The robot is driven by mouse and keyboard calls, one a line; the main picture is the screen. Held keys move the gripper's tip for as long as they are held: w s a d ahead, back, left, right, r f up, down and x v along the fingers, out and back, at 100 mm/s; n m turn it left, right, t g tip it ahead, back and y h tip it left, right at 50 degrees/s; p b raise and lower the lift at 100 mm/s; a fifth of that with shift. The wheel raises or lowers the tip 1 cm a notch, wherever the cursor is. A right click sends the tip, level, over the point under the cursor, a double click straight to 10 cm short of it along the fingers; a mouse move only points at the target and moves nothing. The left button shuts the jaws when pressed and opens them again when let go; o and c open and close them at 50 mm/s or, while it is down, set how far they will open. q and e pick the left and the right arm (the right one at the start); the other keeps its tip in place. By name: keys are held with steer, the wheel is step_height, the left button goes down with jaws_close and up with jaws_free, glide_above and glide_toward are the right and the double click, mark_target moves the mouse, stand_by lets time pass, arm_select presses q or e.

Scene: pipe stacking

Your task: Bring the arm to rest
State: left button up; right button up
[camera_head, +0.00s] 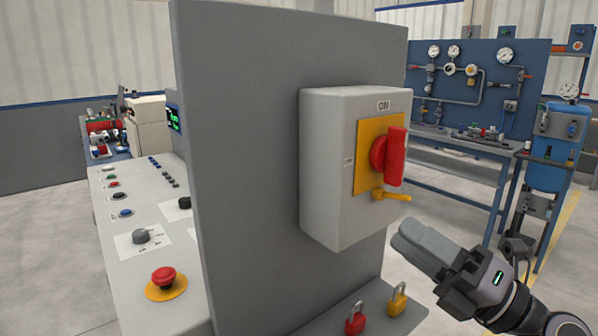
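My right gripper (408,238) comes in from the lower right, with its fingers pointing up and left. Its fingers lie close together and nothing shows between them. It is below and right of a grey switch box (327,170), apart from the yellow tab (391,195) under the red switch handle (395,156). The box is on a grey upright panel (240,150). The handle stands upright, near the ON label (383,105). My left gripper is not in view.
A red padlock (355,323) and a yellow padlock (397,304) are on the ledge below the box. A control desk (125,240) with a red emergency button (163,277) is on the left. A blue workbench (450,165) stands behind. Open floor lies between.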

steer(key=s+d+f+m+t+h+p, duration=0.1)
steer(key=d+f+m+t+h, duration=0.2)
steer(key=f+m+h, duration=0.55)
steer(key=s+d+f+m+t+h+p, duration=0.1)
steer(key=d+f+m+t+h, duration=0.2)
steer(key=f+m, duration=1)
steer(key=s+a+f+m+g+h+p, duration=0.1)
steer(key=s+f+m+g+h, duration=0.3)
steer(key=s+f+m+g, duration=0.5)
steer(key=s+f+m, duration=0.2)
steer(key=s+f, duration=0.3)
steer(key=f, duration=0.3)
steer(key=shift+s+a+f, duration=0.15)
steer(key=shift+s+f, duration=0.2)
